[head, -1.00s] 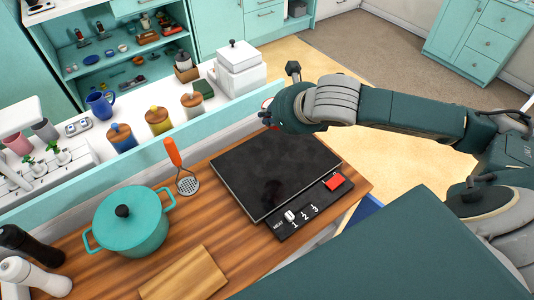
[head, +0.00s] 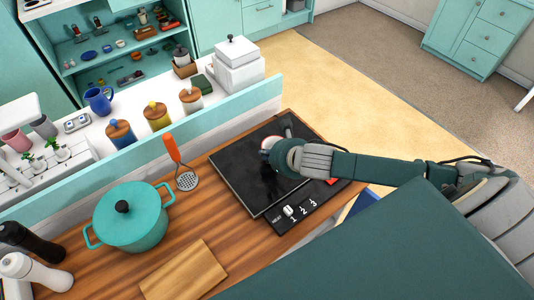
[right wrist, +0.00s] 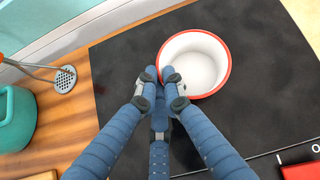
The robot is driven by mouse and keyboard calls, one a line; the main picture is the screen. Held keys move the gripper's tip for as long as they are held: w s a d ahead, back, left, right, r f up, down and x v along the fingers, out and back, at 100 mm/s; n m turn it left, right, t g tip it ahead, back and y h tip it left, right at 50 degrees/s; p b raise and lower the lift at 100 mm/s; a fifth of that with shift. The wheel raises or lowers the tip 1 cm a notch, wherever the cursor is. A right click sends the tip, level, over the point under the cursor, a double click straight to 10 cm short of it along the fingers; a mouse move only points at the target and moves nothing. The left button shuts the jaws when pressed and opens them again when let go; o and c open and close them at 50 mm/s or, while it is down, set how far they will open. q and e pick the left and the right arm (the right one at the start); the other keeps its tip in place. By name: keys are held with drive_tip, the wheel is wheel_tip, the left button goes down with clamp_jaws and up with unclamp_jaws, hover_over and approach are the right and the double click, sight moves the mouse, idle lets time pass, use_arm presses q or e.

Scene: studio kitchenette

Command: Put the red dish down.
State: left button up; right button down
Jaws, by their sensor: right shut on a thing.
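The red dish (right wrist: 197,65) is a white bowl with a red rim, empty inside. In the right wrist view it lies over the black cooktop (right wrist: 120,75). In the head view only a small part of the dish (head: 268,142) shows behind my right gripper (head: 277,155). My right gripper (right wrist: 162,80) is shut on the near rim of the dish. In the head view both are over the cooktop (head: 232,170). I cannot tell whether the dish touches the surface. My left gripper is not in view.
A teal pot (head: 132,217), an orange-handled masher (head: 180,165) and a cutting board (head: 184,272) are on the wooden counter left of the cooktop. The cooktop's control strip with a red switch (right wrist: 300,171) is at its near edge. The cooktop's left part is clear.

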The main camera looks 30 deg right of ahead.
idle(0.3)
drive_tip(key=c, duration=1.9)
unclamp_jaws()
drive_tip(key=shift+f, duration=0.15)
drive_tip(key=shift+r, duration=0.2)
drive_tip(key=a+b+v, duration=0.1)
drive_tip(key=v, duration=1.1)
drive_tip(key=shift+d, duration=0.45)
